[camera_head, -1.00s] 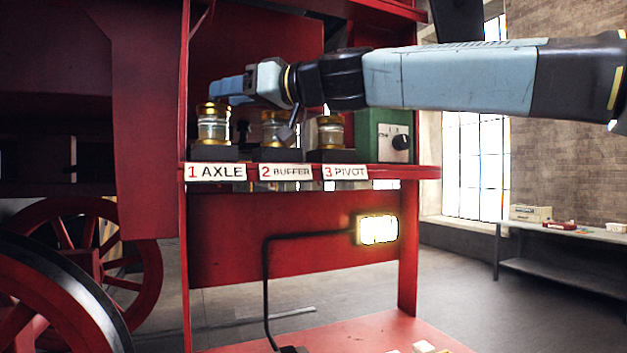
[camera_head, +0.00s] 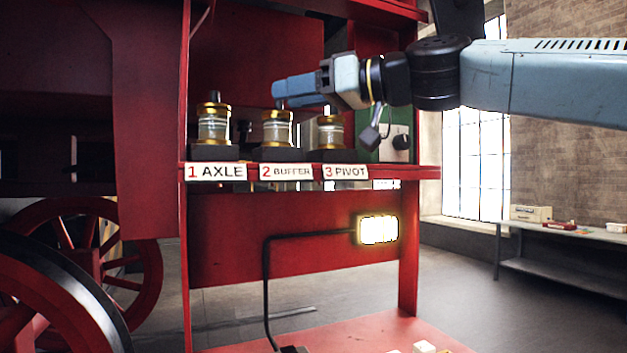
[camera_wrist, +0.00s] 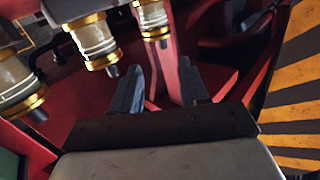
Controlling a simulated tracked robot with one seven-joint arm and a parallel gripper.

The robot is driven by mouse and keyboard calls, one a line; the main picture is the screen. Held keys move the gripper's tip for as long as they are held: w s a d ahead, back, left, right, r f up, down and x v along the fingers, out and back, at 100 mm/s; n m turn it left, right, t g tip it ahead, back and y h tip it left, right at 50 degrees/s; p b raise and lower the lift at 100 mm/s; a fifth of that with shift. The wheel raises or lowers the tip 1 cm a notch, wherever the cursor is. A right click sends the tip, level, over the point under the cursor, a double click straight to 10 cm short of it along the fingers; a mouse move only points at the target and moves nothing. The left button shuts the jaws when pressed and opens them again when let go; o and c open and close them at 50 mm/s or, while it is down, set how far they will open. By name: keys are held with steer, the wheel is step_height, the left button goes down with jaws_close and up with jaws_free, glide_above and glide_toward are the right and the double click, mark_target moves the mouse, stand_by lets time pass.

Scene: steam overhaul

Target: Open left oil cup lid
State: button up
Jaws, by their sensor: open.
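The left oil cup (camera_head: 214,127) is a glass cup with gold bands, standing on the shelf above the "1 AXLE" label. Its gold lid (camera_head: 214,111) sits on top with a dark knob upright. In the wrist view this cup is the farthest one (camera_wrist: 152,17), beyond the fingers. My gripper (camera_head: 276,97) is open and empty, level with the knob. It is to the right of the left cup, above the middle cup (camera_head: 277,129), with its fingers pointing left. In the wrist view both fingers (camera_wrist: 160,88) are spread with nothing between them.
The right cup (camera_head: 331,132) stands over "3 PIVOT", below my wrist. A red post bounds the shelf on the left. A lit lamp (camera_head: 378,229) hangs below the shelf.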

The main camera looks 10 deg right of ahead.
step_height(320, 180, down, 13)
steer(key=s+d+m+h, duration=0.2)
steer(key=m+h, duration=0.1)
steer(key=h, duration=0.1)
steer(key=shift+s+h, duration=0.2)
steer(key=shift+h, duration=0.1)
stand_by(0.6)
steer(key=shift+f, duration=0.1)
steer(key=shift+c, duration=0.3)
